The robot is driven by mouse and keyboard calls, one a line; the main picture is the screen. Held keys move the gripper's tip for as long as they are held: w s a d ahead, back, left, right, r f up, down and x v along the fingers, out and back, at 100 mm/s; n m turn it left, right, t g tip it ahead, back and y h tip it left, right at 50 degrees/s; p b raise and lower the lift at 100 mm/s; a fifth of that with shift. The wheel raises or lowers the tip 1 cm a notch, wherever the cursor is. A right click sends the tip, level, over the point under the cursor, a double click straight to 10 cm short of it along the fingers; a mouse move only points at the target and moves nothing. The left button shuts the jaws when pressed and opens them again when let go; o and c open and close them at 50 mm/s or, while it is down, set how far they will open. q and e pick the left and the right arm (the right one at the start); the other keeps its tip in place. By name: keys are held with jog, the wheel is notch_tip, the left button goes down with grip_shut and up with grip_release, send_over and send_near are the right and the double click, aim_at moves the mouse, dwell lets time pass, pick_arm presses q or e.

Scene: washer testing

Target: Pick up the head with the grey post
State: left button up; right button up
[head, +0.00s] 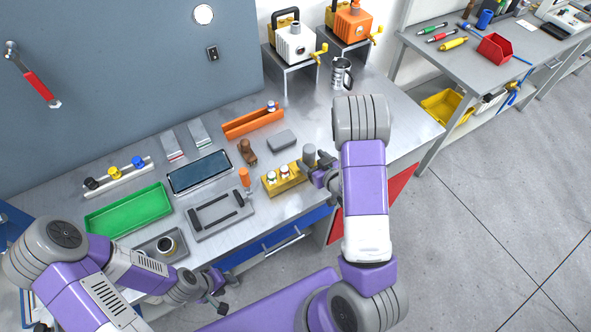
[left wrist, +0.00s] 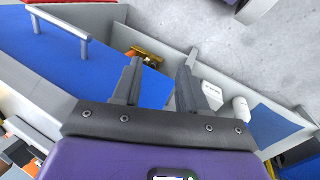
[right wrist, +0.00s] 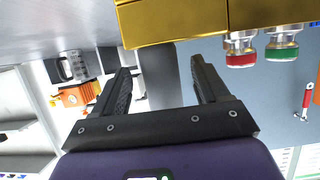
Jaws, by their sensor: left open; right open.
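The head with the grey post (head: 309,154) stands upright at the right end of the yellow block (head: 283,180) on the bench. In the right wrist view the grey post (right wrist: 161,82) shows between the fingers beside the yellow block (right wrist: 180,22), with a gap on each side. My right gripper (head: 321,171) is open around or just in front of the post; I cannot tell the exact depth. My left gripper (head: 217,286) is open and empty in front of the bench, low at the left; its fingers also show in the left wrist view (left wrist: 160,72).
Two other heads (head: 278,173) stand on the yellow block, with a red ring (right wrist: 240,59) and a green ring (right wrist: 282,53). A steel mug (head: 342,73) stands behind. Bench right of the post is clear.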

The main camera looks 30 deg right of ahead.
jog(key=x, duration=0.2)
jog(key=shift+w+f, duration=0.1)
jog(key=shift+w, duration=0.15)
grip_shut()
jog(key=shift+w, duration=0.1)
dwell(0.4)
